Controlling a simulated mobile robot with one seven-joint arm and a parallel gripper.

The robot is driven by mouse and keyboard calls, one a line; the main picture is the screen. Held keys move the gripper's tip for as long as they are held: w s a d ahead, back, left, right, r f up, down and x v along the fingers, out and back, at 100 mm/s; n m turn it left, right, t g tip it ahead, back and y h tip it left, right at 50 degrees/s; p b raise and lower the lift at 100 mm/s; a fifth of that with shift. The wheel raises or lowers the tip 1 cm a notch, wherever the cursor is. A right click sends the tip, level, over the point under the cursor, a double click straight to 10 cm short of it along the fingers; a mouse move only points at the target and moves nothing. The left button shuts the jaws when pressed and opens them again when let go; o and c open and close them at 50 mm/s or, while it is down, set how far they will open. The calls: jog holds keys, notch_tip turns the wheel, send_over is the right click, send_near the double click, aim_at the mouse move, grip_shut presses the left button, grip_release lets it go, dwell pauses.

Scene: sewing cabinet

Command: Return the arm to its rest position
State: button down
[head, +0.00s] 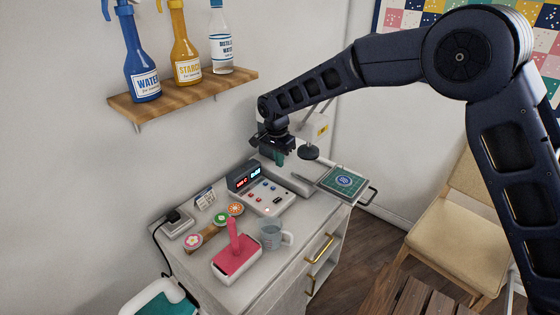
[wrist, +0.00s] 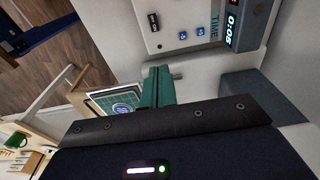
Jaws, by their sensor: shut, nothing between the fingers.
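My arm (head: 397,75) reaches in from the right of the head view, bent at a high elbow, down to the far end of the white cabinet top (head: 203,282). My gripper (head: 279,158) hangs over the machine there, with its green fingers together and empty. The fingers also show in the wrist view (wrist: 157,86), side by side with nothing between them. A white control box (head: 265,198) with a lit display stands just in front of the gripper. I cannot tell exactly how far the fingertips are above the machine.
A round dark press head (head: 309,153) is just right of the gripper. A green mat with a blue badge (head: 343,181) lies farther right. A clear cup (head: 271,236) and a red-handled tool (head: 236,258) stand nearer. A wooden shelf (head: 190,97) with bottles is on the left wall.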

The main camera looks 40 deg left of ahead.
jog(key=w+d+r+g, duration=0.1)
jog(key=w+d+r, duration=0.4)
jog(key=d+r, duration=0.25)
jog(key=w+d+r, duration=0.4)
jog(key=d+r, duration=0.3)
jog(key=r, duration=0.2)
jog(key=w+d+r, duration=0.3)
jog(key=w+d, duration=0.1)
jog(key=d, duration=0.8)
jog(key=w+d+r+t+y, duration=0.1)
jog(key=w+d+r, duration=0.25)
jog(key=d, duration=0.85)
jog(key=w+d+r, duration=0.3)
jog(key=w+d, duration=0.1)
jog(key=d, duration=0.8)
jog(key=s+d+f+t, duration=0.1)
jog(key=s+d, duration=0.4)
jog(key=d, duration=0.4)
jog(key=s+d+f+t, duration=0.1)
jog(key=s+d, duration=0.3)
jog(key=d, duration=0.5)
jog(key=s+d+f+t+h, duration=0.1)
jog(key=s+d+f, duration=0.2)
jog(key=d, duration=0.7)
jog(key=s, duration=0.2)
jog(key=shift+s, duration=0.3)
